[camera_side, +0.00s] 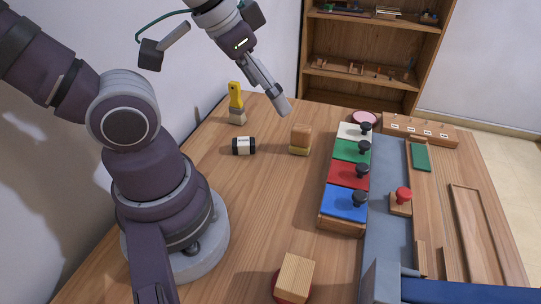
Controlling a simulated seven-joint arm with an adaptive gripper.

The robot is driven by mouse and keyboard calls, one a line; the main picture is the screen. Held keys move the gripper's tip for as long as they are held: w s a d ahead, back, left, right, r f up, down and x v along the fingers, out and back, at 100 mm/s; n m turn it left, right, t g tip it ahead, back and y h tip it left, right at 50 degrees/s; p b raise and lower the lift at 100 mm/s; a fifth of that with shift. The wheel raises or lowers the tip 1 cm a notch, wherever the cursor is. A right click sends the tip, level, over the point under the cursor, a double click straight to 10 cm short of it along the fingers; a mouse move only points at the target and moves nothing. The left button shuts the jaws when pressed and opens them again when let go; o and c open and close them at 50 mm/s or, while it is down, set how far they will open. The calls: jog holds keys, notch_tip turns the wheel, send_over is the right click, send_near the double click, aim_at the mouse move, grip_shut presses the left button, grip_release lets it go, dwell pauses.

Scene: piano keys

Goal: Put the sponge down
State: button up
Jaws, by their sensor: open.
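A small block (301,137) with a tan upper part and a yellowish lower layer (299,151) stands on the wooden table, left of the coloured keys. It looks like the sponge, but I cannot tell for sure. My gripper (283,108) is in the air above the table, up and left of this block and apart from it. Its fingers point down and to the right. It is open, and I see nothing held between the fingers.
White, green, red and blue keys (346,203) with black knobs form a row right of centre. A yellow-handled brush (236,101) and a black-and-white cylinder (244,146) stand at left. A wooden block (296,273) sits on a red disc in front.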

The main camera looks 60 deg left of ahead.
aim_at(301, 132)
jog(key=a+f+m+y, duration=0.1)
jog(key=f+m+y, duration=0.2)
jog(key=m, duration=0.3)
jog(key=w+a+f+m+g+y, duration=0.1)
jog(key=f+m+y, duration=0.1)
jog(key=f+m, duration=0.3)
jog(key=w+a+f+m+y, duration=0.1)
jog(key=f+m+y, duration=0.2)
jog(key=f+m, duration=0.3)
jog(key=shift+w+a+f+m+g+y, duration=0.1)
jog(key=shift+w+a+m+g+y, duration=0.1)
jog(key=shift+a+m+g+y, duration=0.1)
jog(key=m+t, duration=0.1)
jog(key=m, duration=0.1)
jog(key=w+m+t+y, duration=0.1)
jog(key=m, duration=0.1)
jog(key=w+m+t, duration=0.1)
jog(key=m, duration=0.1)
jog(key=shift+w+r+m+t, duration=0.25)
jog(key=shift+m+t, duration=0.05)
jog(key=shift+t, duration=0.1)
jog(key=shift+w+d+r+m+t, duration=0.15)
jog(key=shift+w+m+t, duration=0.25)
jog(key=shift+m, duration=0.5)
jog(key=shift+w+m+t, duration=0.15)
jog(key=shift+m+t, duration=0.15)
jog(key=shift+m, duration=0.1)
jog(key=x, duration=1)
jog(key=shift+w+d, duration=0.1)
jog(key=shift+w, duration=0.2)
